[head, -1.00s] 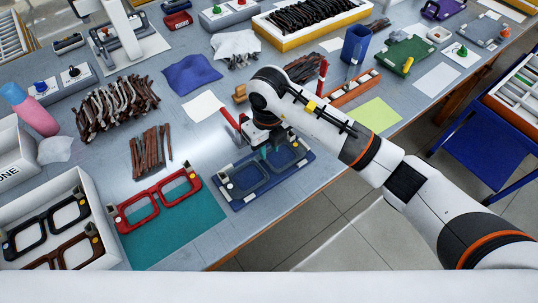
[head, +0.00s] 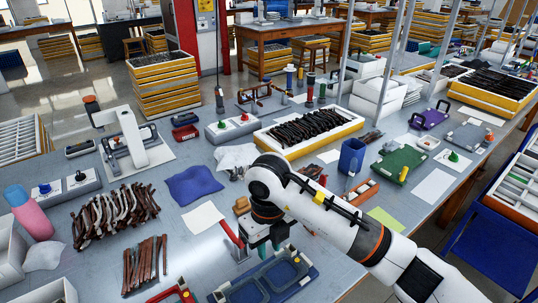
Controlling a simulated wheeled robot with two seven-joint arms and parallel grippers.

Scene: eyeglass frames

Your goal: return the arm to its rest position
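My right arm (head: 335,220) reaches in from the lower right, over the table. My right gripper (head: 270,244) points down just above the back edge of a blue tray (head: 304,264). Its two teal-tipped fingers look apart, with nothing seen between them. The tray holds dark frame rims (head: 283,273) and is cut off by the bottom edge. My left arm and gripper are not in view.
A red upright tool (head: 232,233) stands close left of the gripper. A blue cup (head: 352,156) and an orange-brown tray (head: 362,193) lie beyond the arm. Brown temple pieces (head: 146,262) lie left. White paper (head: 203,219) lies near the gripper.

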